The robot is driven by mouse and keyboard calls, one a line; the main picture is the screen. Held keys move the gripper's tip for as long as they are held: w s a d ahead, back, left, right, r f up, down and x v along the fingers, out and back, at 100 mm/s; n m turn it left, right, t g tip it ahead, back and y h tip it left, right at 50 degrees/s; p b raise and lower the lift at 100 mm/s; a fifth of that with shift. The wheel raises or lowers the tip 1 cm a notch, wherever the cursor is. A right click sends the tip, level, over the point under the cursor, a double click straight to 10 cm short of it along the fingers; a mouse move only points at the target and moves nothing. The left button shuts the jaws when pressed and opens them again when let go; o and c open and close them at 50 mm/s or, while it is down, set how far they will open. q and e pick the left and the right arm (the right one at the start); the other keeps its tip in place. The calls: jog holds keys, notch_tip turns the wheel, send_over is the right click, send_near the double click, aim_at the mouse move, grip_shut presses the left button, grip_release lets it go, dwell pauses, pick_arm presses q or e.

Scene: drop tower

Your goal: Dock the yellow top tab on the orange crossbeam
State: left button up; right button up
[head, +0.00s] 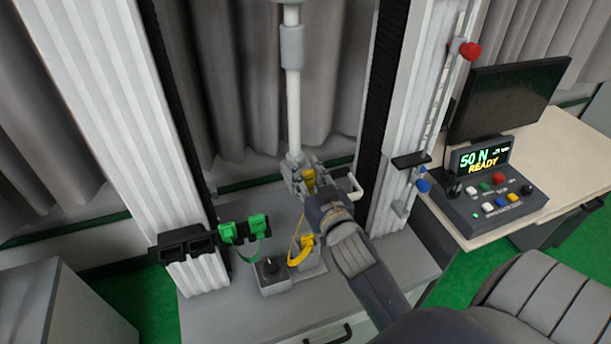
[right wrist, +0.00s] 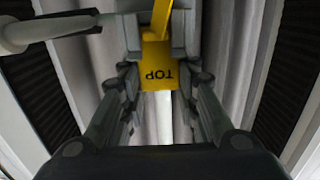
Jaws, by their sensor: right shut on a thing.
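The yellow top tab (head: 309,178) is between the fingers of my right gripper (head: 307,186), at the lower end of a pale vertical rod. In the right wrist view the yellow tab (right wrist: 157,68) reads "TOP" upside down. The fingers (right wrist: 160,88) stand on both sides of it, closed on it. A grey fitting lies right behind the tab; I cannot tell whether they touch. A thin yellow strap (head: 296,236) hangs below toward a yellow part (head: 301,251) on the grey base. I cannot make out an orange crossbeam. My left gripper is not in view.
Tall pale columns flank the rod (head: 293,105). A control box (head: 490,195) at the right reads "50 N READY".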

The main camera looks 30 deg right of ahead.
jog(key=o, duration=1)
jog(key=shift+r, duration=0.15)
jog(key=shift+s, duration=0.2)
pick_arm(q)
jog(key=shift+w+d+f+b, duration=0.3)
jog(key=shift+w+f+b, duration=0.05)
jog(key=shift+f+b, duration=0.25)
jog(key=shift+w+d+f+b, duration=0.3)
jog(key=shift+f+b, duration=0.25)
pick_arm(e)
jog(key=shift+v, duration=5.8)
